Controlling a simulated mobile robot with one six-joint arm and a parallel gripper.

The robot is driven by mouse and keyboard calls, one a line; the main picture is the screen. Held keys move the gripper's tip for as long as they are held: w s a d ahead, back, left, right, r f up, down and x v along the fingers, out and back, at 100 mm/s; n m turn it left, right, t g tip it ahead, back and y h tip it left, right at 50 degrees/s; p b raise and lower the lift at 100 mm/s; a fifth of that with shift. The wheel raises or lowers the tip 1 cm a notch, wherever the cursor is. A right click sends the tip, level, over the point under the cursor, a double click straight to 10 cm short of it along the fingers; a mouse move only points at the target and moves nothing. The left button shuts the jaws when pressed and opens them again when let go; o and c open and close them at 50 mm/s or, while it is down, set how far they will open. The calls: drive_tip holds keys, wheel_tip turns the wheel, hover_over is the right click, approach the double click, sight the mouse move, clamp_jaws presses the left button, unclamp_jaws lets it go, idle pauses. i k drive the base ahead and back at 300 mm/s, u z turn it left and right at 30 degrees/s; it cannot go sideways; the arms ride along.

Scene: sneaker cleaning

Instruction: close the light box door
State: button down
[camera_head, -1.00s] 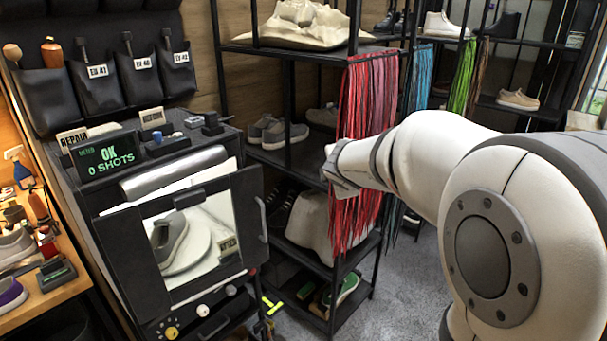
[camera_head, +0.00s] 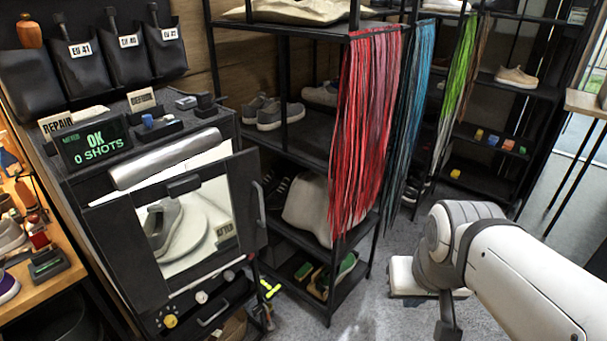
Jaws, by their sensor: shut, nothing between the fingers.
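The light box (camera_head: 150,165) is a black cabinet at the left with a bright white inside. Its black-framed door (camera_head: 115,250) stands ajar at an angle, and the white inside shows above its top edge. A handle (camera_head: 261,205) is on the door's right side. A grey sneaker (camera_head: 163,228) on a round white stand shows through the door's window. My gripper (camera_head: 402,283) is low at the right, well apart from the door, and holds nothing that I can see. Its fingertips are hard to make out.
A black shelf rack (camera_head: 285,145) with shoes stands right of the light box. Red laces (camera_head: 365,130) hang from it, between the door and my arm. A workbench (camera_head: 45,285) is at the left edge. Grey floor (camera_head: 370,310) is open before the rack.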

sight(115, 225)
drive_tip(key=z, duration=0.75)
drive_tip(key=k, duration=0.95)
drive_tip(key=u, duration=0.75)
drive_tip(key=i, duration=1)
drive_tip(key=u, duration=0.05)
